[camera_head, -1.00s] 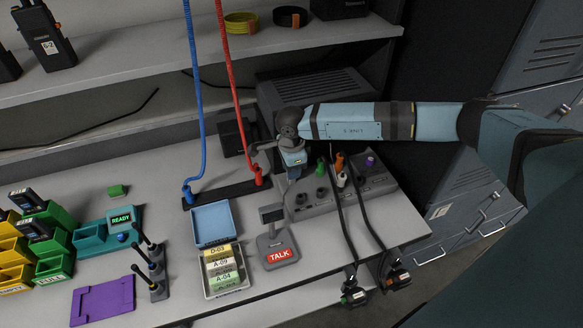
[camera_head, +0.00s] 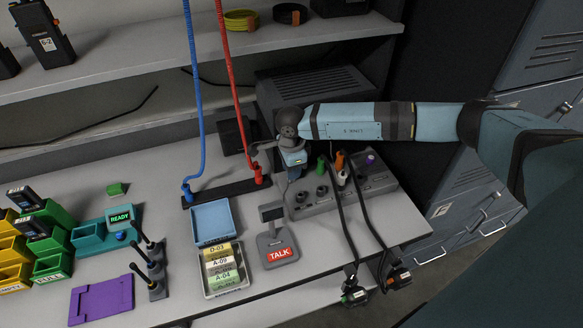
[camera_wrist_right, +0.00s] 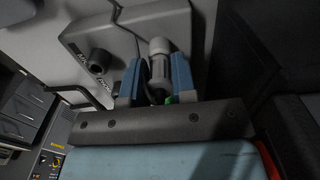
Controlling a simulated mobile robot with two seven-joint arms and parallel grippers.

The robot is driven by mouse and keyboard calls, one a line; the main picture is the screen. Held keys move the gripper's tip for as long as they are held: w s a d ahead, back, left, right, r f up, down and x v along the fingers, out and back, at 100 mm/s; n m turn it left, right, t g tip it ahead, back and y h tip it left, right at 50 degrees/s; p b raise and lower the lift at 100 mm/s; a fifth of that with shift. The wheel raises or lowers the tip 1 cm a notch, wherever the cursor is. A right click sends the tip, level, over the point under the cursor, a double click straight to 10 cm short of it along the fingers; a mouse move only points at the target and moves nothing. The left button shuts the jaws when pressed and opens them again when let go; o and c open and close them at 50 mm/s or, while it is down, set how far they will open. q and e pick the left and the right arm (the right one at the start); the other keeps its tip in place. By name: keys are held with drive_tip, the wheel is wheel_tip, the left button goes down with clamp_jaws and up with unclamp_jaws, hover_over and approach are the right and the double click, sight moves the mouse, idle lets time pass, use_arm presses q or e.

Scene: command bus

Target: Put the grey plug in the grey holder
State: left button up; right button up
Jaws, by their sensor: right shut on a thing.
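In the right wrist view my right gripper (camera_wrist_right: 156,70) is shut on the grey plug (camera_wrist_right: 159,68), which has a pale end and stands between the two blue fingers. In the head view this gripper (camera_head: 293,174) points down by the back left end of a sloping grey block with sockets (camera_head: 318,208); its fingertips and the plug are hardly visible there. The same grey block shows in the wrist view (camera_wrist_right: 140,28), just beyond the plug, with dark round sockets. I cannot tell whether the plug touches it, nor which socket is the grey holder. My left gripper is out of view.
Green (camera_head: 321,168), orange (camera_head: 340,162) and purple (camera_head: 371,159) plugs stand on the block. A TALK stand (camera_head: 275,240) and a blue tray (camera_head: 212,222) are to its left. Red (camera_head: 258,175) and blue (camera_head: 188,193) corded plugs stand in a dark strip. A shelf overhangs behind.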

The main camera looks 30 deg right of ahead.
drive_tip(key=shift+f, duration=0.25)
drive_tip(key=o, duration=0.9)
drive_tip(key=shift+c, duration=0.2)
drive_tip(key=shift+r+p, duration=1.95)
drive_tip(key=shift+r, duration=2.1)
